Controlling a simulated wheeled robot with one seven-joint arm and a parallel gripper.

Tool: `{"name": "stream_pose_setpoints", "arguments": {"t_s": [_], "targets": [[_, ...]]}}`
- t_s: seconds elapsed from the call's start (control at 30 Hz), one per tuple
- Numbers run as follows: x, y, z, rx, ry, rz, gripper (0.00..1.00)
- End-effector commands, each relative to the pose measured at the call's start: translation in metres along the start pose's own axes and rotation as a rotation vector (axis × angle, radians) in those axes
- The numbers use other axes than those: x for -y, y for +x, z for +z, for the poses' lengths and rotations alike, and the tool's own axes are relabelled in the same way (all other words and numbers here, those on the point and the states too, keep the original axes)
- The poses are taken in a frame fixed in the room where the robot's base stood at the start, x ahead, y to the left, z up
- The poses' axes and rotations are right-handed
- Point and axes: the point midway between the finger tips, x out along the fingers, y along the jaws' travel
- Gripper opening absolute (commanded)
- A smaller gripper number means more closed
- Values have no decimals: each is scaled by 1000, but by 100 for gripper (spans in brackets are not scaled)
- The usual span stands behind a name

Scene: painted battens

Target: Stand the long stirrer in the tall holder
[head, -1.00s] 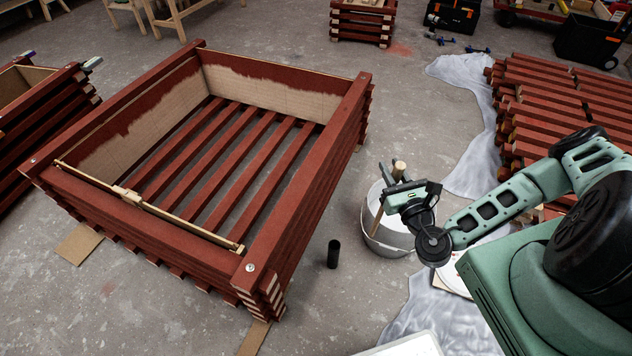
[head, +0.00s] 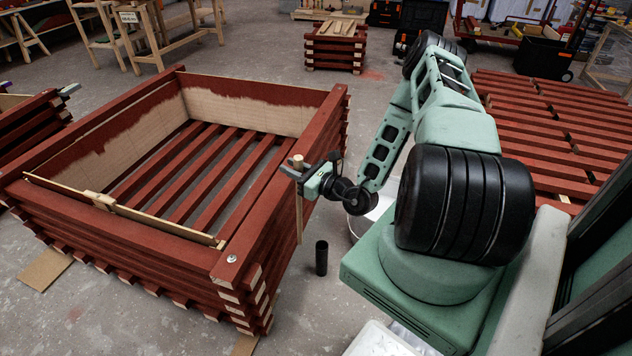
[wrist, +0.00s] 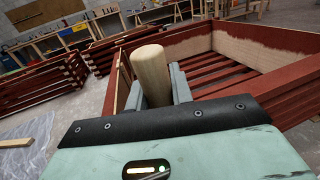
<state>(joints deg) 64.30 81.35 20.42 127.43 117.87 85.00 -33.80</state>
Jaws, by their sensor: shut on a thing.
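My gripper (head: 302,173) is shut on the long stirrer (head: 299,215), a pale wooden stick that hangs upright from the jaws with its thicker top above them. In the wrist view the stirrer's round top (wrist: 151,72) stands between the two grey fingers (wrist: 157,88). The tall holder (head: 321,258) is a narrow black tube standing upright on the floor.
A large red-painted batten crate (head: 227,262) stands close on the left. A white bucket (head: 358,226) is partly hidden behind my arm. A stack of red battens (head: 560,120) lies at right.

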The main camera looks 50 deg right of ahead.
Motion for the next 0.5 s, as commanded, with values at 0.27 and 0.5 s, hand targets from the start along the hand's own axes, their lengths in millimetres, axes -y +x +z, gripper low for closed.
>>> {"name": "stream_pose_setpoints", "arguments": {"t_s": [0.27,0.5], "targets": [[77,-7,-44,-21,-6,10,0],[104,-12,-47,-31,0,4,0]]}}
